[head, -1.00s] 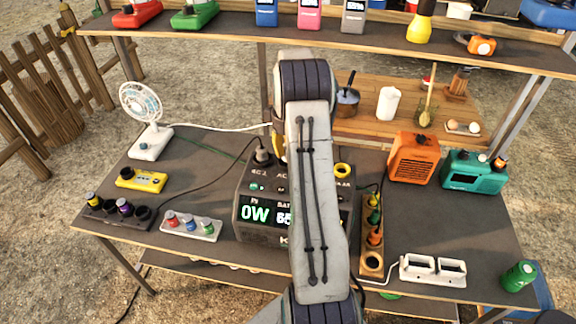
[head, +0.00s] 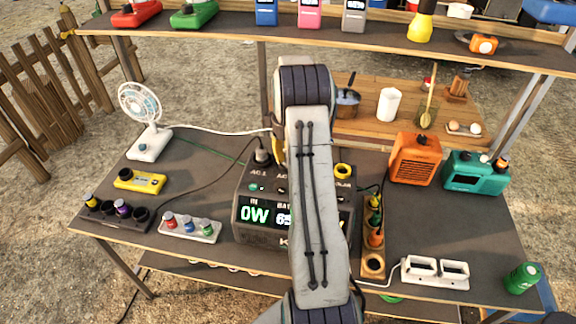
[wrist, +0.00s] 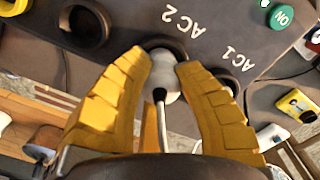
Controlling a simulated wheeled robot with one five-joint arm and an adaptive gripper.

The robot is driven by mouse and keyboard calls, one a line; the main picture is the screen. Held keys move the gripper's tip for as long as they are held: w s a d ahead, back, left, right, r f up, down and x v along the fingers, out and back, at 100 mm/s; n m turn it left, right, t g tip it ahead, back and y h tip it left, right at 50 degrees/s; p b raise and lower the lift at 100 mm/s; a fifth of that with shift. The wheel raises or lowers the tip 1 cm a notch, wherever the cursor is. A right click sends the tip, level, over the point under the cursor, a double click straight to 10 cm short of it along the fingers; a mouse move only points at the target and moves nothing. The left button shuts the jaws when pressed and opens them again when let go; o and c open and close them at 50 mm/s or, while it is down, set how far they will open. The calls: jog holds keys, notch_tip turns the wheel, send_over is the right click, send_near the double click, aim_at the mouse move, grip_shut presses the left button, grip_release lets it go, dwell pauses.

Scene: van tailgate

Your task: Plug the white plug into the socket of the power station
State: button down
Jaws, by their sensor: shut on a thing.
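The power station (head: 258,222) is a dark box with a lit display, partly hidden behind my arm. Its AC 2 socket (wrist: 167,42) is a dark ring at top middle of the wrist view. The white plug (wrist: 163,75) is between the yellow fingers of my gripper (wrist: 165,72), which is shut on it. The plug's front end is at the AC 2 ring; how deep it sits cannot be seen. Its cord runs back towards the wrist. In the head view my gripper is mostly hidden by my arm.
A dark plug (head: 263,158) stands in the AC 1 socket beside AC 2. A white fan (head: 148,118) with a white cord stands at left. An orange heater (head: 414,160) and a power strip (head: 373,265) are at right. A shelf (head: 330,38) spans above.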

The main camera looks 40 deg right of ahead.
jog(key=c, duration=0.9)
grip_release()
jog(key=shift+c, duration=0.2)
jog(key=shift+r, duration=0.15)
notch_tip(320, 180, up, 12)
jog(key=shift+f, duration=0.1)
